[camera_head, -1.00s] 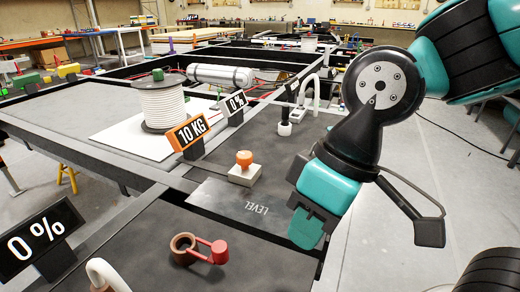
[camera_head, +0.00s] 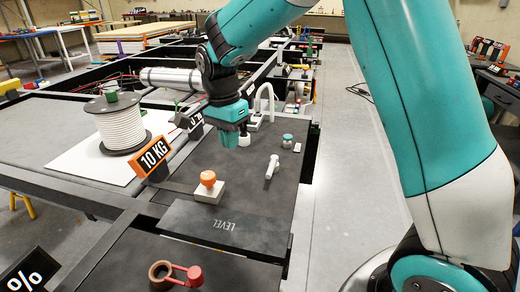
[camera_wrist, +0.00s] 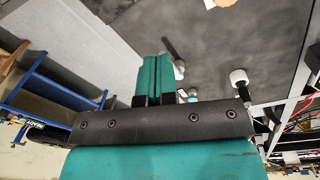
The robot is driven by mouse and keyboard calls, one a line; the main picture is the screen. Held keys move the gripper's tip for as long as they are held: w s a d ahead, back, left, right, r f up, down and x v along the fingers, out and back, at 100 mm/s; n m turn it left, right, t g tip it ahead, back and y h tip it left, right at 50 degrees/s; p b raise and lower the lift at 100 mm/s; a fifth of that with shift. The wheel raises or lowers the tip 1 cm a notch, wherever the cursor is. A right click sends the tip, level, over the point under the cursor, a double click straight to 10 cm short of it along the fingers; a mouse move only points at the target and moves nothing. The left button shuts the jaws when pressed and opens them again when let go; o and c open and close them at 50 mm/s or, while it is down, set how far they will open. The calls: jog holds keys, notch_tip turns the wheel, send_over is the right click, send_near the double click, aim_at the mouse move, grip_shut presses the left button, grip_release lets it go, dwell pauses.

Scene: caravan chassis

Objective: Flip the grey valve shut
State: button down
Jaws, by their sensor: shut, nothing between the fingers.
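A pale grey lever-like fitting (camera_head: 272,166), which looks like the grey valve, stands on the dark panel right of the orange knob. In the wrist view a small grey piece (camera_wrist: 179,69) shows just right of my fingertips and looks like the same fitting; its lever position is hard to tell. My gripper (camera_head: 229,139) points down over the panel, behind and left of the fitting in the head view, and seems apart from it. In the wrist view its teal fingers (camera_wrist: 154,62) are together with nothing between them.
A white-capped post (camera_head: 244,139) is close beside my fingers. A teal-topped jar (camera_head: 287,141) and a curved white tap (camera_head: 264,98) are nearby. An orange knob on a block (camera_head: 208,184), a red-handled valve (camera_head: 188,275) and a 10 KG sign (camera_head: 154,156) stand left and nearer.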

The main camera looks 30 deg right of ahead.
aim_at(271, 168)
jog(key=w+d+f+m+g+h+p, duration=0.1)
jog(key=w+d+f+m+p, duration=0.3)
jog(key=w+m, duration=0.5)
jog(key=d+m, duration=0.2)
jog(key=m, duration=0.2)
jog(key=shift+f+m+g+h, duration=0.3)
jog(key=shift+f+h, duration=0.05)
jog(key=shift+h, duration=0.05)
jog(key=shift+f, duration=0.1)
jog(key=p+x, duration=0.2)
jog(key=x, duration=0.8)
jog(key=shift+s+p, duration=0.1)
jog(key=shift+p, duration=0.2)
jog(key=shift+s+d+p, duration=0.55)
jog(key=shift+s+d, duration=0.35)
jog(key=shift+d, duration=0.05)
jog(key=shift+s+d+f, duration=0.25)
jog(key=shift+s+d, duration=0.1)
jog(key=shift+s+a, duration=0.1)
